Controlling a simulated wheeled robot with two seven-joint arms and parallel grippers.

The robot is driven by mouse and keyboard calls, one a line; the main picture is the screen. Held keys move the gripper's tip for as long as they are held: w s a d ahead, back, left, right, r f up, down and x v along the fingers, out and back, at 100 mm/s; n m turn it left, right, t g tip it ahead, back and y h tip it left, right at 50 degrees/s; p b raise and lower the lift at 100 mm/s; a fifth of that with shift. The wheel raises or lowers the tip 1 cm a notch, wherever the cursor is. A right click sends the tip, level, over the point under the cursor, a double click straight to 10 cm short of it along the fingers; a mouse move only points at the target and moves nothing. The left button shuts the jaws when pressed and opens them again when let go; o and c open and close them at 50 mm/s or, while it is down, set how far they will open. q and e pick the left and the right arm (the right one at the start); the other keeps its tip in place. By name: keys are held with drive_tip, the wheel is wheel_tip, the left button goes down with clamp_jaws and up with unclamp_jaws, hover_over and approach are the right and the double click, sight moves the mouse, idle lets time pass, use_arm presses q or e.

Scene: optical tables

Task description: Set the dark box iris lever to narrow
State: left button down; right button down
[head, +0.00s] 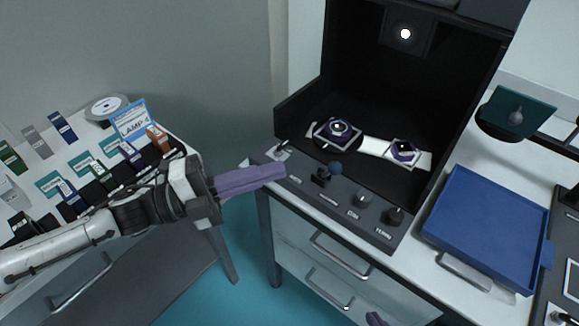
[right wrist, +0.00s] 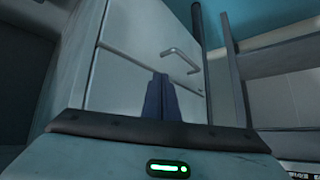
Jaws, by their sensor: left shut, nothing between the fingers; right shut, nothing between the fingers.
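The dark box (head: 380,75) is a black open enclosure on the right bench, with a small bright white light inside at the back.
The panel also has a small switch (head: 282,149) and two dark knobs (head: 363,198) (head: 395,215). Two purple-ringed optics on a white strip (head: 378,148) lie inside the box. A blue tray (head: 487,225) is to the right. A left table (head: 180,135) holds several labelled items.

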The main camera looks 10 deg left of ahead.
use_arm(q)
drive_tip(key=v, duration=0.7)
drive_tip(key=shift+a+r, duration=0.4)
drive_tip(key=shift+r, duration=0.45)
wheel_tip(320, 180, down, 15)
drive_tip(key=d+n+t+y, duration=0.3)
drive_tip(key=n+t+y, duration=0.45)
drive_tip(key=n, duration=0.85)
drive_tip(key=s+a+f+n+g+y, duration=0.2)
drive_tip(key=s+f+n+g+y, duration=0.5)
drive_tip(key=s+f+n, duration=0.4)
wheel_tip(320, 180, down, 4)
drive_tip(key=shift+s+r+p, duration=0.1)
drive_tip(key=shift+s+p, duration=0.25)
drive_tip(key=shift+s, duration=0.05)
drive_tip(key=shift+w, duration=0.1)
